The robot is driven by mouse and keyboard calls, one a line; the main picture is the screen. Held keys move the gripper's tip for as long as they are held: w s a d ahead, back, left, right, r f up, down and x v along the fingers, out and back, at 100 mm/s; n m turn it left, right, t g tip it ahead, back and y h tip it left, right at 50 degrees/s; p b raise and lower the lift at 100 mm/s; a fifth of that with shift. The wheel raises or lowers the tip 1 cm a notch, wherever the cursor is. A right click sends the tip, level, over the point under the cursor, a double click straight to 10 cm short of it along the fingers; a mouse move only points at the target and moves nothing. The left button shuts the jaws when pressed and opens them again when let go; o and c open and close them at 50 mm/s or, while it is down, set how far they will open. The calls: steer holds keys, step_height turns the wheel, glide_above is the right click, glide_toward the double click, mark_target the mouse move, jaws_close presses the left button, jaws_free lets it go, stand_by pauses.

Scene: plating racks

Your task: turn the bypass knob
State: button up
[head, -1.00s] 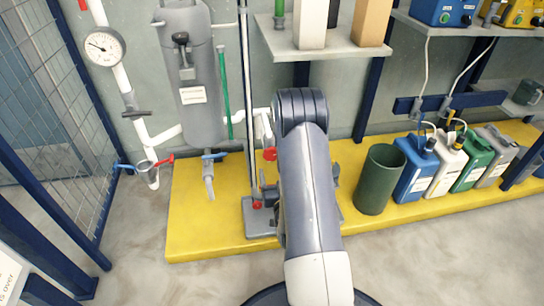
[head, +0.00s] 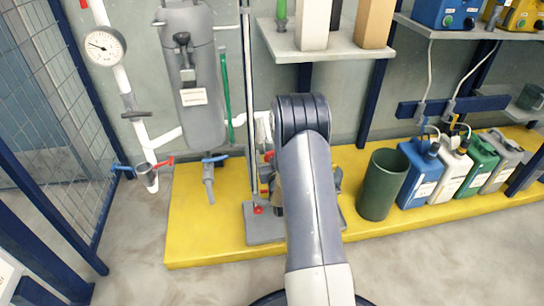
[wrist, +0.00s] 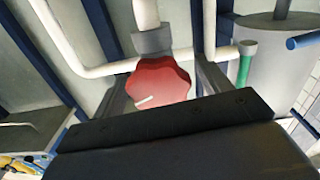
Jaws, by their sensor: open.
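The bypass knob is a red, lobed handwheel with a white line mark (wrist: 162,82) in the wrist view, on a grey fitting below a white pipe. My gripper (wrist: 160,76) is open, with one dark finger on each side of the knob. I cannot tell whether the fingers touch it. In the head view a small part of a red knob (head: 268,156) shows left of my arm. My arm hides most of the gripper there.
A grey cylinder (head: 193,105) and a pressure gauge (head: 103,46) stand at the left. A dark green bin (head: 383,185) and several jugs, including a blue one (head: 418,175), stand right of my arm. A shelf (head: 322,48) is above. The yellow platform (head: 205,235) is clear at front left.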

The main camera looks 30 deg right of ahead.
steer(key=c, duration=1)
steer(key=shift+m, duration=1.5)
steer(key=o, duration=1)
steer(key=p+v, duration=0.2)
steer(key=v, duration=0.8)
steer(key=shift+s, duration=0.4)
